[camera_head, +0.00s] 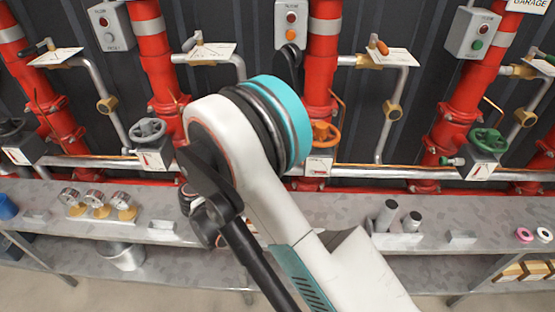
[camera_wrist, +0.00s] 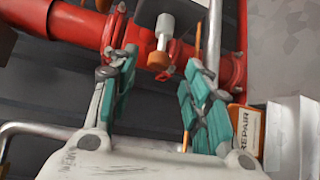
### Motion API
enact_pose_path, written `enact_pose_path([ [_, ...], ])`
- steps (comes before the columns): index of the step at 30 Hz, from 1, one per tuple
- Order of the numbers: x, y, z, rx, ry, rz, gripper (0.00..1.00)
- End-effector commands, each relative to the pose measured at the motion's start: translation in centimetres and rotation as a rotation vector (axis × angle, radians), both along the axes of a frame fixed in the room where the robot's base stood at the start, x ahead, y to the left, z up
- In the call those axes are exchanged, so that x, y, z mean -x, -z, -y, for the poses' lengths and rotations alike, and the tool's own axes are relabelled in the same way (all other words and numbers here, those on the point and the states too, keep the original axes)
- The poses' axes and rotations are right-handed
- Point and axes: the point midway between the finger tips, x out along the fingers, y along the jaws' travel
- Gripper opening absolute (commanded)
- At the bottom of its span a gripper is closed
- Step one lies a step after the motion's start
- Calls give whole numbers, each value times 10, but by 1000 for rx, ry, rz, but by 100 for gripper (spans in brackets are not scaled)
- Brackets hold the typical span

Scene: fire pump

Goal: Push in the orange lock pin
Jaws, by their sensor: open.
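My gripper (camera_wrist: 163,72) is open in the wrist view, with its two teal-and-grey fingers apart and nothing held between them. An orange handwheel (camera_head: 325,134) is on the middle red pipe, just right of my arm's teal joint. I cannot make out an orange lock pin beside it; my arm covers the area left of the handwheel. In the head view my gripper is hidden behind my arm.
A REPAIR card (camera_wrist: 248,130) is close to the right finger. A thin orange rod (camera_wrist: 198,40) runs near that finger. An orange-handled lever (camera_head: 378,46), a green handwheel (camera_head: 487,140) and a grey handwheel (camera_head: 148,130) sit on the pipework. A metal shelf (camera_head: 340,207) runs below.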

Motion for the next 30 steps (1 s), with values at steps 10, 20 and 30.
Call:
enact_pose_path([
  [10,39,-8,-43,-1,-1,1,44],
  [20,45,-9,-49,0,1,1,44],
  [30,45,-10,-48,-2,3,0,44],
])
